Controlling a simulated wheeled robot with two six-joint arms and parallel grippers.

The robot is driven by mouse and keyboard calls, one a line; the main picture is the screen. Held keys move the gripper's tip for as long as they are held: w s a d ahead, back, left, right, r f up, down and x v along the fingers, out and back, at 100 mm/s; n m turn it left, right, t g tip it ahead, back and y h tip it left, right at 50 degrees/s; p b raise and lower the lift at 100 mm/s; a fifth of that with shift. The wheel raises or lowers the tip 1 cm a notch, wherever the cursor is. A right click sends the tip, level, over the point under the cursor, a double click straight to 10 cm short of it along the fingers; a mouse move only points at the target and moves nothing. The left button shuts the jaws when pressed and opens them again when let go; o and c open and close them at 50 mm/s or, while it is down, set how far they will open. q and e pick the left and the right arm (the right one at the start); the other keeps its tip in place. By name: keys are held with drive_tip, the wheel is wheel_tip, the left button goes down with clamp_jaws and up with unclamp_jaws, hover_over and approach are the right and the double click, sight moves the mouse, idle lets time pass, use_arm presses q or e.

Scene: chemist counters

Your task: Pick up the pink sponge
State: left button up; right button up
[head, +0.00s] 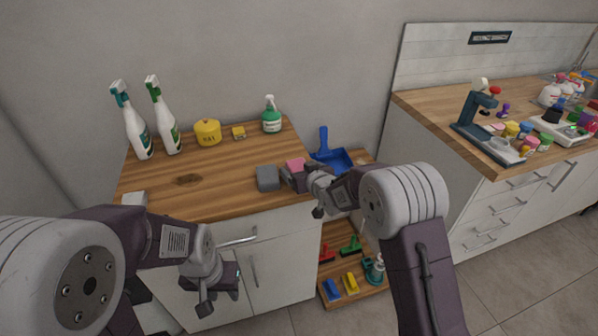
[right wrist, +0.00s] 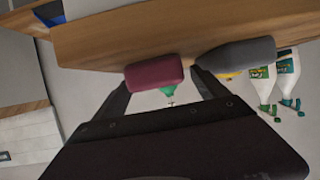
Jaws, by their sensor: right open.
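The pink sponge (head: 296,164) is a small block at the front right part of the wooden counter, partly hidden by my right gripper (head: 297,184). In the right wrist view the pink sponge (right wrist: 154,73) lies between the tips of the open fingers of my right gripper (right wrist: 161,84), close to the left finger. I cannot tell whether a finger touches it. My left gripper (head: 220,295) hangs in front of the cabinet, its fingers apart and empty.
A grey block (head: 268,178) sits just left of the sponge; it also shows beside the right finger in the right wrist view (right wrist: 235,58). A blue dustpan (head: 333,158) is to the right. Spray bottles (head: 135,130) and a yellow pot (head: 208,132) stand at the back.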

drive_tip(key=shift+w+a+f, duration=0.15)
drive_tip(key=shift+w+f, duration=0.1)
drive_tip(key=shift+w, duration=0.3)
drive_tip(key=shift+s, duration=0.1)
drive_tip(key=shift+c, duration=1.2)
drive_tip(key=shift+r, duration=0.15)
drive_tip(key=c, duration=1.2)
